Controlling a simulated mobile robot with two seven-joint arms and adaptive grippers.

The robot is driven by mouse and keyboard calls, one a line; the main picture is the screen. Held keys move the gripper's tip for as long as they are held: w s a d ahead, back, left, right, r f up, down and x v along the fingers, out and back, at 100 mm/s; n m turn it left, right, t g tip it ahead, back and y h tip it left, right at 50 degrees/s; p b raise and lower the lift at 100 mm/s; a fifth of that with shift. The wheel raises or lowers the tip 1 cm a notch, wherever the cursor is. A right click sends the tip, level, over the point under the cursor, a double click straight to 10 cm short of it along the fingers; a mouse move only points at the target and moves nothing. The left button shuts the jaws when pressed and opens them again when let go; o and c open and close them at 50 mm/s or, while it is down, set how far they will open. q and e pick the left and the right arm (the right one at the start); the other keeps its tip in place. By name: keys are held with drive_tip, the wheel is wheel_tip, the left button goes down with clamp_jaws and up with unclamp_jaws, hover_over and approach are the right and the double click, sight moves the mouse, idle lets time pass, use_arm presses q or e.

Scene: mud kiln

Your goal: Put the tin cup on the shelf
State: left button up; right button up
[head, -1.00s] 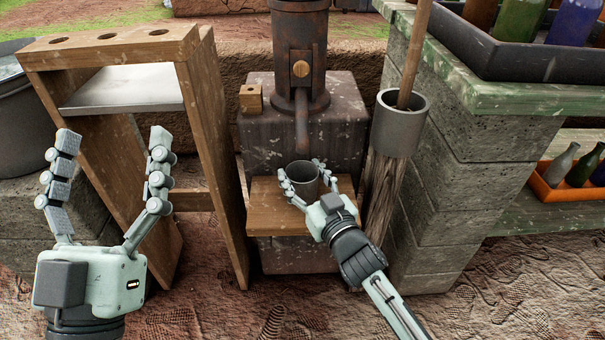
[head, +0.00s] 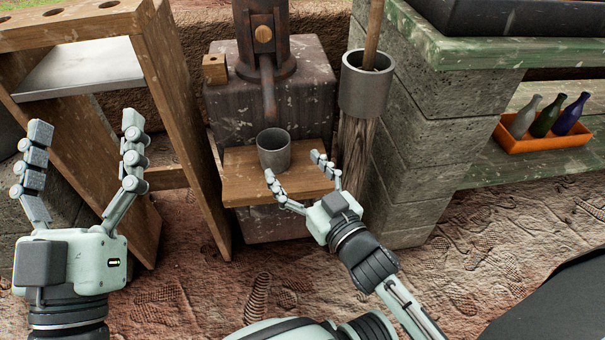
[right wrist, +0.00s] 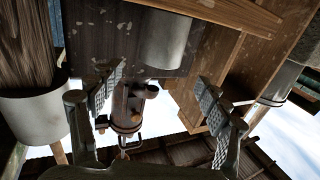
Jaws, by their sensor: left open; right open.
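The tin cup (head: 274,150) is grey and stands upright on a small wooden ledge (head: 240,188) on the front of the dark block. My right gripper (head: 293,163) is open, in front of and to the right of the cup, with nothing between its fingers. The right wrist view, which looks upside down, shows the cup (right wrist: 165,38) beyond the open fingers (right wrist: 160,80). My left gripper (head: 85,125) is open and empty at the left, before the wooden stand. Green-edged shelves (head: 480,168) stand at the right.
An orange crate (head: 515,147) with three bottles sits on the lower green shelf, with bare boards beside it. A grey pipe (head: 366,92) on a wooden post stands right of the ledge. The wooden stand (head: 172,110) with a metal sheet (head: 80,68) is at the left.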

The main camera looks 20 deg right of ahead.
use_arm(q)
drive_tip(key=shift+w+f, duration=0.1)
drive_tip(key=shift+f, duration=0.15)
use_arm(e)
drive_tip(key=s+a+r+t+y, duration=0.1)
drive_tip(key=s+a+r+y, duration=0.1)
drive_tip(key=r, duration=0.5)
drive_tip(key=s+a+r+n+t+y, duration=0.1)
drive_tip(key=a+r, duration=0.3)
drive_tip(key=r, duration=0.4)
drive_tip(key=s+a+r+n+t+y, duration=0.1)
drive_tip(key=s+a+r+t+y, duration=0.1)
drive_tip(key=r, duration=0.6)
drive_tip(key=shift+s+a+r+y, duration=0.2)
drive_tip(key=shift+s+a+y, duration=0.2)
drive_tip(key=shift+s+a, duration=0.45)
use_arm(q)
drive_tip(key=shift+r, duration=0.15)
use_arm(e)
drive_tip(key=shift+w+a, duration=0.1)
